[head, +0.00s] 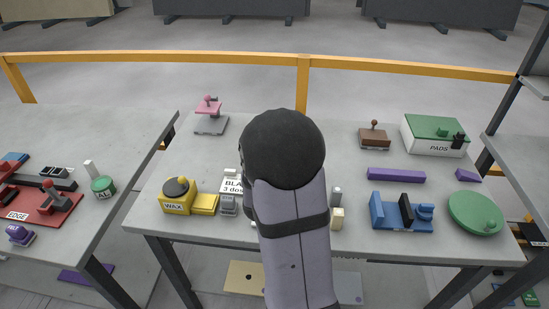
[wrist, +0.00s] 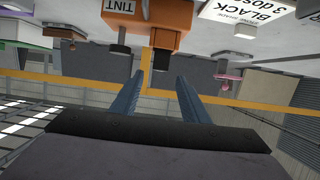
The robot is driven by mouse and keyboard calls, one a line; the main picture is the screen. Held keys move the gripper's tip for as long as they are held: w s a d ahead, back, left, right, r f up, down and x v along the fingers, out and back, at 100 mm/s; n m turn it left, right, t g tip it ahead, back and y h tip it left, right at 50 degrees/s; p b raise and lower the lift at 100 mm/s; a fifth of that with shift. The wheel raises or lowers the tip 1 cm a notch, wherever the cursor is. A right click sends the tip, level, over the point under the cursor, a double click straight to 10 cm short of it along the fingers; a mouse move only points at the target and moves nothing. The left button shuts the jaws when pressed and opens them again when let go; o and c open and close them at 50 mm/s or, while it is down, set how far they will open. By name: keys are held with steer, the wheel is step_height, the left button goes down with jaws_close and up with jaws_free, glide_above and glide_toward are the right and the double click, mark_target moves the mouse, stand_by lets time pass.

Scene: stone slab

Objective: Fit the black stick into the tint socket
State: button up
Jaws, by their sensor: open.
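The tint socket is an orange block (wrist: 165,18) with a white TINT label (wrist: 112,7), at the top of the wrist view, which shows the scene upside down. In the head view my arm covers that spot. A dark squarish piece (wrist: 160,58) shows against the orange block, in line with the gap between my fingers. I cannot tell whether it is the black stick. My gripper (wrist: 160,76) is open, its two blue-grey fingers apart with nothing visibly held between them. In the head view my fingers are hidden behind my arm.
A white BLACK 3 doses label (head: 232,186) is left of my arm, near a yellow WAX block (head: 177,196). On the right are a blue fixture (head: 400,212), a green disc (head: 475,213), a purple bar (head: 396,174) and a PADS box (head: 436,136). The back middle of the slab looks clear.

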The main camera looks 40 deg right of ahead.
steer(key=shift+v, duration=1.2)
steer(key=shift+a, duration=0.1)
steer(key=s+a+f+n+g+y, duration=0.1)
steer(key=a+f+n+y, duration=0.1)
steer(key=a, duration=0.4)
steer(key=s+a+f+n+g+y, duration=0.1)
steer(key=a+f+y, duration=0.2)
steer(key=a, duration=0.4)
steer(key=s+a+f+n+g+y, duration=0.1)
steer(key=a+f+n+y, duration=0.1)
steer(key=a, duration=0.4)
steer(key=shift+s+a+f+n+y, duration=0.15)
steer(key=shift+a+f+n+y, duration=0.15)
steer(key=shift+y, duration=0.5)
steer(key=s+a+n+g+y, duration=0.1)
steer(key=s+a+n+g, duration=0.2)
steer(key=s, duration=1.2)
steer(key=a+g, duration=0.3)
steer(key=shift+s+a+f+g, duration=0.2)
steer(key=shift+s+f+g, duration=0.05)
steer(key=shift+f+g, duration=0.15)
